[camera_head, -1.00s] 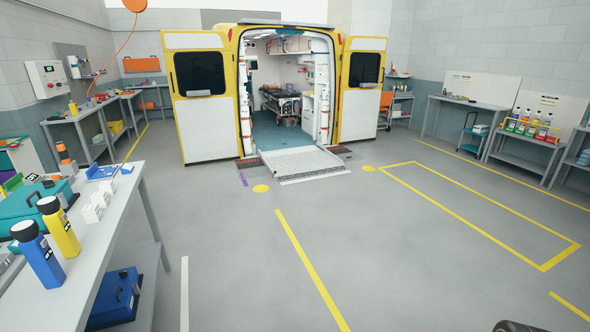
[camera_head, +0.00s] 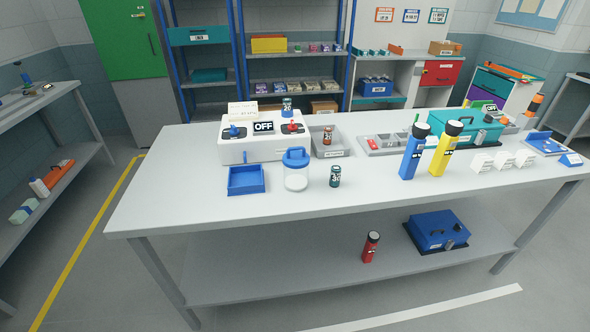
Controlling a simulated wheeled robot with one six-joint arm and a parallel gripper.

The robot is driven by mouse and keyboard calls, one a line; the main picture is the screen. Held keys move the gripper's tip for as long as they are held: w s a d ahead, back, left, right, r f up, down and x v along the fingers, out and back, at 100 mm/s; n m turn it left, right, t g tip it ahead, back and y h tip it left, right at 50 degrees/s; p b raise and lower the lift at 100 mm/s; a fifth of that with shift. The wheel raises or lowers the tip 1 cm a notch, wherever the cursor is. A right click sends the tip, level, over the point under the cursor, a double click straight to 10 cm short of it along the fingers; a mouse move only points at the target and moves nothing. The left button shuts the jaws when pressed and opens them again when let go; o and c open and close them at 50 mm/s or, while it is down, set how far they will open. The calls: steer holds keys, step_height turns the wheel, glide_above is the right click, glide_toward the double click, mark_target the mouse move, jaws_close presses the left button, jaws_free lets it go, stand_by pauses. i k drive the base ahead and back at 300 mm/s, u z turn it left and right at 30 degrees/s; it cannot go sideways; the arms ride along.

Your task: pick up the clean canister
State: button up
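My gripper is not in view.
Behind the canister stands a white device with an OFF sign (camera_head: 263,127). The bench's front left is clear.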

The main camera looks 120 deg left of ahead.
mark_target(296, 161)
steer(key=u, duration=4.75)
steer(key=i, duration=1.1)
